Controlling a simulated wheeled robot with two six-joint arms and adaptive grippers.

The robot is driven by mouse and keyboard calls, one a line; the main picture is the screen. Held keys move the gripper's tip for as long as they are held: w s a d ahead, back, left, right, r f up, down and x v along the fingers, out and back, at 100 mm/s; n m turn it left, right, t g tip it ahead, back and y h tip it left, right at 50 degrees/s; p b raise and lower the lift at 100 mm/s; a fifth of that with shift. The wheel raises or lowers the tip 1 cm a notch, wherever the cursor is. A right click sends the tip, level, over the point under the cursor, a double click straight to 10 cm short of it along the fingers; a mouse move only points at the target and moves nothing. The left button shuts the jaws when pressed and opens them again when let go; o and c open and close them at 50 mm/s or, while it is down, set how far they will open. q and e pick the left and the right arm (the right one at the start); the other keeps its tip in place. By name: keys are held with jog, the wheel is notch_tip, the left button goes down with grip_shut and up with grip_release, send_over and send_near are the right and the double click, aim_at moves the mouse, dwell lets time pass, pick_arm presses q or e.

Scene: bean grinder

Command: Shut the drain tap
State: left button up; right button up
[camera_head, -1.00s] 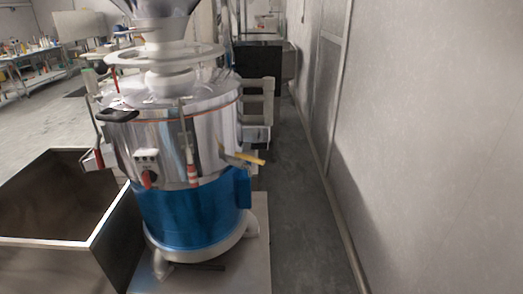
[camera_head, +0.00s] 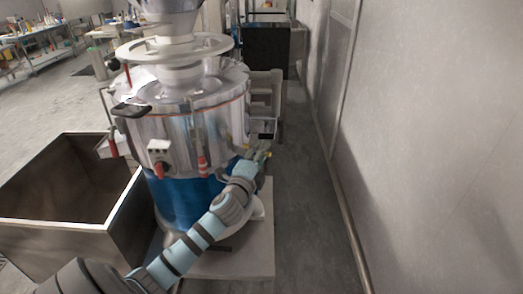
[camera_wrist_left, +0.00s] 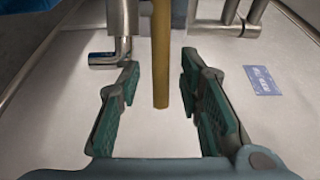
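The drain tap's yellow handle (camera_wrist_left: 161,65) hangs down between the fingers of my left gripper (camera_wrist_left: 158,98) in the left wrist view. The fingers are open, with a gap on each side of the handle. In the head view my left gripper (camera_head: 260,153) is at the right side of the grinder (camera_head: 185,140), a shiny steel drum on a blue base. It mostly covers the tap there; only a small bit of yellow shows. My right gripper is out of view.
An open metal bin (camera_head: 65,190) stands left of the grinder. The grinder rests on a pale plate (camera_head: 245,262). A grey floor strip (camera_head: 305,210) lies free between the grinder and the right wall (camera_head: 430,130). Steel pipes (camera_wrist_left: 115,25) show beside the handle.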

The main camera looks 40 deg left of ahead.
pick_arm(q)
jog(key=shift+w+a, duration=0.15)
jog(key=shift+w, duration=0.5)
jog(key=shift+c, duration=0.6)
grip_shut()
